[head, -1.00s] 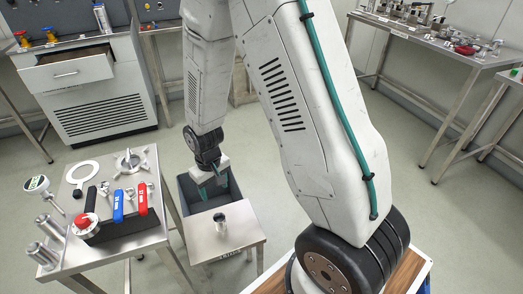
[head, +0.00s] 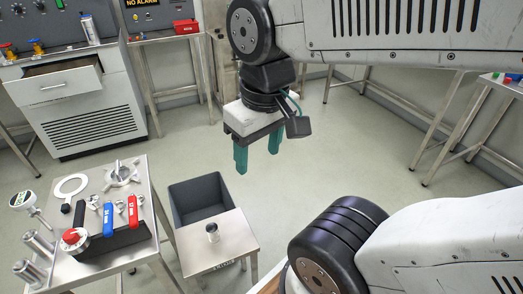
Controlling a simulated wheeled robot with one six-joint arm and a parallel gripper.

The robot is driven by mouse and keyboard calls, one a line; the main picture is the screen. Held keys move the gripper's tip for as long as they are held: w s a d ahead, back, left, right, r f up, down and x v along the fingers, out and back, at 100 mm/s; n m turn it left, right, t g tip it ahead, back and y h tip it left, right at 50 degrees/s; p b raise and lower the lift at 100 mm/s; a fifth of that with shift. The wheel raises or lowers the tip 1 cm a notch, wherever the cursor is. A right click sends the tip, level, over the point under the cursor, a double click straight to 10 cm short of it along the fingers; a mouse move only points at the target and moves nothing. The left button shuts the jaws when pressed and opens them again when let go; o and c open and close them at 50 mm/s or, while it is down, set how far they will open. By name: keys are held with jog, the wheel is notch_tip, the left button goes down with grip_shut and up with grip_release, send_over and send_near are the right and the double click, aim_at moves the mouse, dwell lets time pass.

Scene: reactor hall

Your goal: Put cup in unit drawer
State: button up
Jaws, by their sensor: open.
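A small metal cup (head: 213,237) with a dark opening stands upright on the small steel table (head: 232,257) at the lower middle of the head view. The grey-white cabinet unit (head: 95,122) is at the upper left. Its drawer (head: 52,89) is pulled partly out, and a strip of its brown inside shows. My gripper (head: 257,156) has two teal fingers, spread apart and pointing down. It is empty and hangs in the air, above and to the right of the cup in the picture, clear of it.
Bottles stand on the cabinet. Open floor (head: 320,150) lies between bin and right-hand tables.

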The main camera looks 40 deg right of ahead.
jog(key=shift+o, duration=0.4)
jog(key=shift+s+a+r, duration=0.15)
jog(key=shift+s, duration=0.4)
jog(key=n+g, duration=0.1)
send_near(212, 229)
jog(key=s, duration=0.2)
jog(key=f, duration=0.7)
jog(key=shift+w+a+f, duration=0.15)
jog(key=shift+w+a, duration=0.15)
jog(key=shift+a, duration=0.05)
jog(key=c, duration=1.2)
